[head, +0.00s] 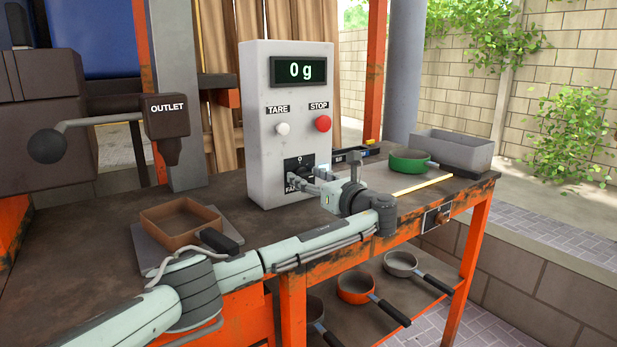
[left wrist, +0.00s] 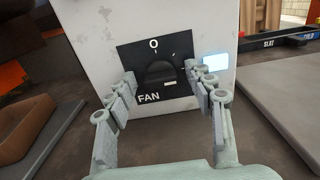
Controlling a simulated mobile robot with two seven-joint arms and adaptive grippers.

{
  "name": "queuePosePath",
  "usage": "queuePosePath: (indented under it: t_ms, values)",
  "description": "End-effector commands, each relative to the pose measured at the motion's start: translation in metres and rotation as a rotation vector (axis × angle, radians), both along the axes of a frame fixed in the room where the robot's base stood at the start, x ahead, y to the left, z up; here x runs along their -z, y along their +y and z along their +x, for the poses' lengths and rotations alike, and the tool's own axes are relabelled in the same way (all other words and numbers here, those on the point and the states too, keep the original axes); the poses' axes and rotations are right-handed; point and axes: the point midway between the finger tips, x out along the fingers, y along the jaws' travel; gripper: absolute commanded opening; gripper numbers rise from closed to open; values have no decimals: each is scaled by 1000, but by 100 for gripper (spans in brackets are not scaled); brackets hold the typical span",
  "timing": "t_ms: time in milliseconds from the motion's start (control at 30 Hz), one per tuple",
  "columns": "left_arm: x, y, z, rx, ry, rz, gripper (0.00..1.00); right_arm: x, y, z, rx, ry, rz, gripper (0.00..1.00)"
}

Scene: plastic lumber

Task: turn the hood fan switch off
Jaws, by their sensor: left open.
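The fan switch (head: 293,163) is a black plate low on the front of the grey control box (head: 256,130). In the left wrist view the plate (left wrist: 128,60) shows an "O" at the top and "FAN" at the lower left. Its dark knob (left wrist: 158,72) has a small pale mark at its lower right. My left gripper (head: 303,179) is in front of the plate and hides part of it in the head view. In the left wrist view the gripper (left wrist: 165,80) is open, its fingers on either side of the knob; I cannot tell whether they touch it. My right gripper is not in view.
The box has a "0 g" display (head: 300,70), a white TARE button (head: 283,129) and a red STOP button (head: 323,124). A green pan (head: 408,162) and grey bin (head: 452,150) stand right. Several pans sit on the lower shelf.

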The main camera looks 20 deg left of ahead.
Motion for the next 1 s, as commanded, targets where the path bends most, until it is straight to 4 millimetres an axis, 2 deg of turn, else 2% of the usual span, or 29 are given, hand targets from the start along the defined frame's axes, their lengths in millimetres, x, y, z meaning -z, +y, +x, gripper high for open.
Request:
queuePosePath:
  t_ms: [200,600,1000]
  values:
    - [0,0,0,0,0,0,52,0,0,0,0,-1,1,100]
    - [0,0,0,1,0,0,3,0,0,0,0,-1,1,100]
    - [0,-1,0,2,-64,-53,3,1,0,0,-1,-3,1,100]
